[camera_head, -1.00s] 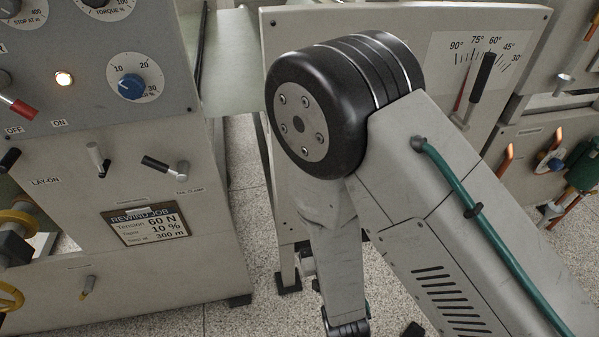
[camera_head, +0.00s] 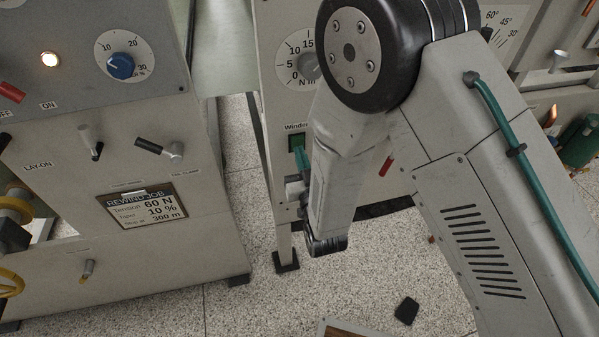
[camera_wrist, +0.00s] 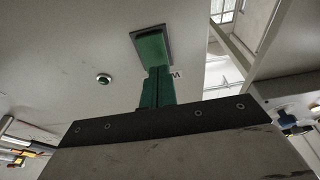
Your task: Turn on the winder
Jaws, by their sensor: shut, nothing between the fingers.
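The winder switch (camera_head: 297,141) is a green rocker in a dark frame below a "Winder" label on the grey panel in the head view. It also shows in the wrist view (camera_wrist: 151,46), where the label is mostly hidden. My gripper (camera_head: 301,156) has green fingers and points up at the switch from just below. In the wrist view the closed fingertips (camera_wrist: 159,71) overlap the lower edge of the switch frame. I cannot tell whether they touch it. Nothing is between the fingers.
A small round green button or lamp (camera_wrist: 103,79) sits on the panel beside the switch. A torque dial (camera_head: 309,66) is above, partly behind my arm. A grey control cabinet with a blue knob (camera_head: 121,66) and lit lamp (camera_head: 49,60) stands left. A dark flat object (camera_head: 407,311) lies on the floor.

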